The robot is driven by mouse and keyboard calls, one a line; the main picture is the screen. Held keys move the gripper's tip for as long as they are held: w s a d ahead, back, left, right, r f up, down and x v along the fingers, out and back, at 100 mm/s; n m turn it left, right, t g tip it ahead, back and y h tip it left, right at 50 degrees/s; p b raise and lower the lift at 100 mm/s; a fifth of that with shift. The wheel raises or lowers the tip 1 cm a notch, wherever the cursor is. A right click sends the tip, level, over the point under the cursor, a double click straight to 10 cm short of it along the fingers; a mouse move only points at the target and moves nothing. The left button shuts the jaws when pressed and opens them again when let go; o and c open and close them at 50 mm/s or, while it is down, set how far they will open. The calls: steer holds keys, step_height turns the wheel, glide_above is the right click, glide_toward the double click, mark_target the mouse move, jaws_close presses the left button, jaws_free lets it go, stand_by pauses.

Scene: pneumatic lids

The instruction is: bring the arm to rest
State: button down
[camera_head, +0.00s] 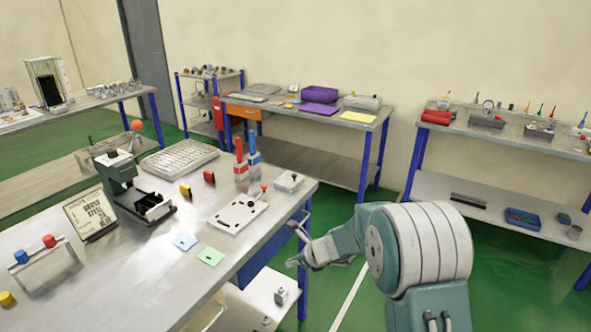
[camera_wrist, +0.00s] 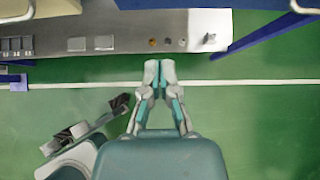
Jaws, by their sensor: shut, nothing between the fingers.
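My gripper (camera_wrist: 159,72) is shut and empty in the wrist view, with its fingertips together above the green floor. In the head view my arm is folded at the lower right, and my gripper (camera_head: 293,262) shows small and partly hidden just off the right edge of the near workbench. It touches nothing that I can see.
The near workbench (camera_head: 110,285) holds a dark press (camera_head: 122,185), a white plate with a red-knobbed lever (camera_head: 238,213), red and blue bottles, and colored cards. Other benches (camera_head: 300,109) stand along the back wall. Green floor lies open around my arm.

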steer(key=s+d+r+n+h, duration=0.1)
steer(key=s+d+r+n, duration=0.2)
steer(key=s+r+n, duration=0.4)
steer(key=s+d+r+n+h, duration=0.1)
steer(key=s+d+r+n, duration=0.25)
steer(key=s+r, duration=0.45)
steer(key=s+d+r+n+h, duration=0.3)
steer(key=s+d+n, duration=0.2)
steer(key=s, duration=0.4)
steer(key=s+d+r+n+t+h, duration=0.1)
steer(key=s+d+r+n+h, duration=0.1)
steer(key=s+d+n, duration=0.4)
steer(key=s+r+n, duration=0.1)
steer(key=s+n, duration=0.1)
steer(key=s, duration=0.2)
steer(key=shift+s+h, duration=0.2)
steer(key=shift+h, duration=0.2)
